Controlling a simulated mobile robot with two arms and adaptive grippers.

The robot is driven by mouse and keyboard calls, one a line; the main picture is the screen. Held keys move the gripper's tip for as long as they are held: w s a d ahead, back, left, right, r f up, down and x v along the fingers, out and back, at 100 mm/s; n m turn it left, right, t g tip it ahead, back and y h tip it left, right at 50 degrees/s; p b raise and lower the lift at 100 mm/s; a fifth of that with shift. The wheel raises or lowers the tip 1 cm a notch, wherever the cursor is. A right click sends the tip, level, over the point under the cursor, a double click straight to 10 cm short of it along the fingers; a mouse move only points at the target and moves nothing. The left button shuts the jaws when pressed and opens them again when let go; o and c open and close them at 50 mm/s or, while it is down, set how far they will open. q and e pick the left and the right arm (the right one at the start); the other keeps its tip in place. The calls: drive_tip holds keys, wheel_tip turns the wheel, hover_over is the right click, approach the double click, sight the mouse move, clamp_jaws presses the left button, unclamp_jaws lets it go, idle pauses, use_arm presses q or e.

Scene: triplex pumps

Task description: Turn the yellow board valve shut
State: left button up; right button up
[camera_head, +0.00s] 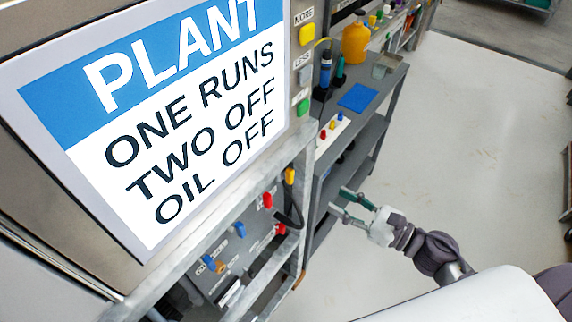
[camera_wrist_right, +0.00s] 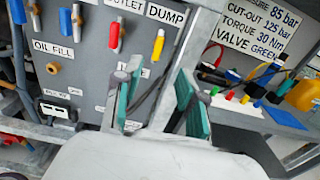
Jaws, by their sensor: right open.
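The yellow board valve (camera_head: 290,175) has a short yellow handle at the upper right of the grey valve board (camera_head: 235,262), below the big sign. It also shows in the right wrist view (camera_wrist_right: 158,45), beneath the DUMP label, its handle close to upright and tilted slightly. My right gripper (camera_head: 343,203) is open and empty, to the right of the board and apart from the valve. In the right wrist view its two green-padded fingers (camera_wrist_right: 158,88) stand apart, with the yellow handle seen between and beyond them. My left gripper is in neither view.
Red (camera_wrist_right: 114,35) and blue (camera_wrist_right: 66,21) handles sit on the board left of the yellow one. A metal frame post (camera_wrist_right: 192,50) stands right of it. A grey bench (camera_head: 372,128) holds a blue mat (camera_head: 357,97) and an orange bottle (camera_head: 356,42). Floor at right is clear.

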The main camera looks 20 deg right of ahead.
sight(293, 174)
drive_tip(key=p+x, duration=0.2)
drive_tip(key=x, duration=0.4)
drive_tip(key=p+x, duration=0.2)
drive_tip(key=x, duration=0.4)
drive_tip(key=shift+r, duration=0.2)
drive_tip(key=shift+w+a+f, duration=0.15)
drive_tip(key=shift+w+a, duration=0.3)
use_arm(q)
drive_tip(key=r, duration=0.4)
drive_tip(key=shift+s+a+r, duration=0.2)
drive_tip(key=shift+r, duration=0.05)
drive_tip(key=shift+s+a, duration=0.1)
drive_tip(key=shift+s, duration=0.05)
use_arm(e)
clamp_jaws()
